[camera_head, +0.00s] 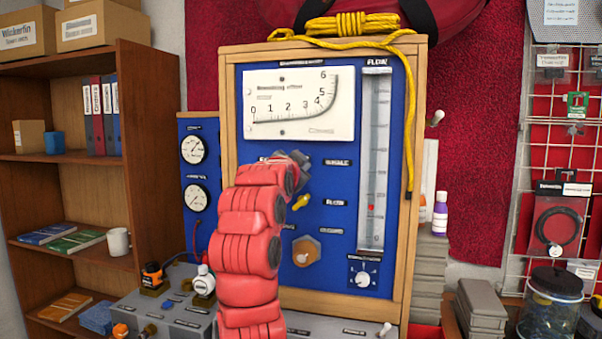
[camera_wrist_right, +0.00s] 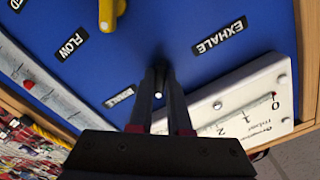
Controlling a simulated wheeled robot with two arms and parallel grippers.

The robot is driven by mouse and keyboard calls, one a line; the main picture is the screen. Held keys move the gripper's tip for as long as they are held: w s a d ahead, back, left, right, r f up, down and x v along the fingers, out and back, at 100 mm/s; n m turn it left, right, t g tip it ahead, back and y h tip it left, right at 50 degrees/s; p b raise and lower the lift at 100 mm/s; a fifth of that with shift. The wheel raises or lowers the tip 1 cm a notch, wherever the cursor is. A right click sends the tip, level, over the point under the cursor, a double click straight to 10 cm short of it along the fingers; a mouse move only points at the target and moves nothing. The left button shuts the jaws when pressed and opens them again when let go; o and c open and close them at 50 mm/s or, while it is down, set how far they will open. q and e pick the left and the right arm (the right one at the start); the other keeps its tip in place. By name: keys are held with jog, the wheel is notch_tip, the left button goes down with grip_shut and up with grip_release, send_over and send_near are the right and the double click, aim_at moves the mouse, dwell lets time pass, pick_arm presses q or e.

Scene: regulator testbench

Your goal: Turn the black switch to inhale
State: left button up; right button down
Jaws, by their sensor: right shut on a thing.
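My right arm reaches up to the blue panel (camera_head: 255,75) in the head view, its gripper (camera_head: 298,161) at the panel between the partly covered EXHALE label and the INHALE label (camera_head: 338,162). In the right wrist view the gripper (camera_wrist_right: 160,95) is shut on the black switch (camera_wrist_right: 158,74), which sits between its fingers. The fingers hide most of the switch, so I cannot tell which way it points. The EXHALE label (camera_wrist_right: 219,37) lies to the upper right, the INHALE label (camera_wrist_right: 120,97) to the left. My left gripper is not in view.
A yellow lever (camera_head: 301,202) and an orange knob (camera_head: 305,251) sit below on the panel. A white gauge plate (camera_head: 298,104) is above and a flow tube (camera_head: 374,150) to the right. A wooden frame (camera_head: 408,230) edges the panel.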

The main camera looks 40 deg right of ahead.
jog(key=shift+m, duration=0.5)
jog(key=c, duration=0.9)
grip_release()
jog(key=shift+o, duration=0.2)
jog(key=b+v, duration=0.1)
jog(key=v, duration=1.6)
jog(key=shift+s, duration=0.2)
jog(key=shift+a, duration=0.1)
